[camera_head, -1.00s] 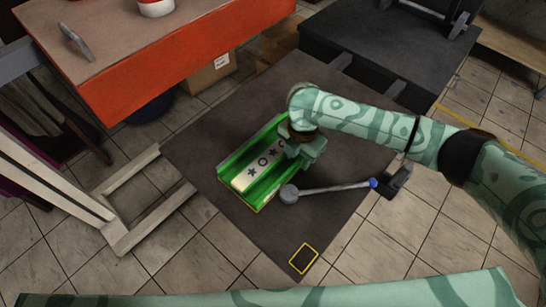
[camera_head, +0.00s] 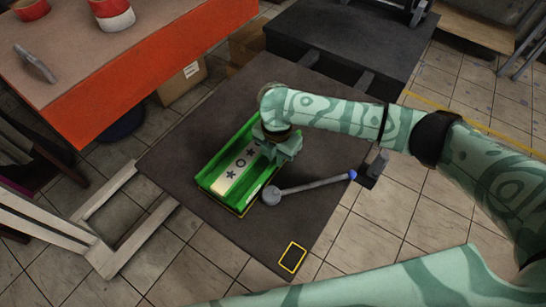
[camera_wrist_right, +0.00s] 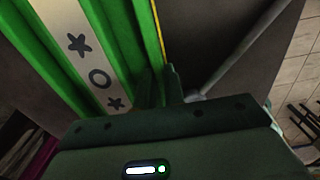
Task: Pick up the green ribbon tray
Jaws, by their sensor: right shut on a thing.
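The green ribbon tray (camera_head: 213,177) lies on the dark square table top, with a pale strip of stars and a circle along its middle. It also fills the upper left of the right wrist view (camera_wrist_right: 52,70). My right gripper (camera_head: 272,160) is over the tray's right side and hides part of it. In the right wrist view its fingers (camera_wrist_right: 160,92) are shut on the tray's green side wall. The tray looks flat, and I cannot tell whether it touches the table top. My left gripper is not in view.
The dark table top (camera_head: 200,130) has a grey rod with a round end (camera_head: 310,188) close beside the tray. A yellow-framed square (camera_head: 292,257) marks its front corner. An orange-edged table (camera_head: 130,80) stands at the upper left, a dark bench (camera_head: 350,40) behind.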

